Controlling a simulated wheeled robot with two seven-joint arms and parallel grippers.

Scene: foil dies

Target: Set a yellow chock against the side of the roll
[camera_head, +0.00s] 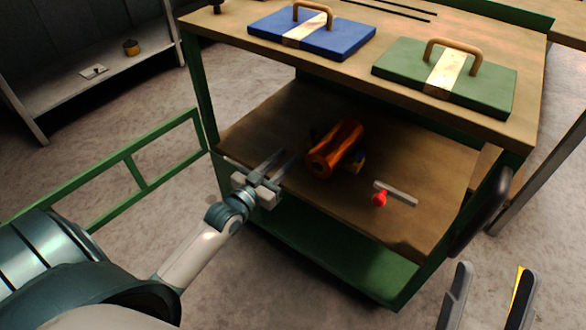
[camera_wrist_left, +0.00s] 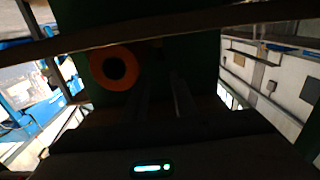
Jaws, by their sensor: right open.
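The roll (camera_head: 337,148), a shiny copper-orange cylinder, lies on the cart's lower shelf. In the left wrist view its end (camera_wrist_left: 114,68) is an orange ring with a dark core. A small yellow chock (camera_head: 358,163) sits close by the roll's right side, partly in shadow; I cannot tell if they touch. A dark shape shows at the roll's left side, too dim to identify. My left gripper (camera_head: 288,156) is open and empty at the shelf's front left, short of the roll. My right gripper (camera_head: 493,267) is open at the lower right, outside the cart, with nothing visible between its fingers.
A red knob (camera_head: 379,199) with a grey bar (camera_head: 396,194) lies on the shelf right of the roll. The cart top (camera_head: 235,32) overhangs the shelf and carries blue (camera_head: 345,38) and green (camera_head: 400,65) handled plates. A black handle (camera_head: 483,212) juts out at the right.

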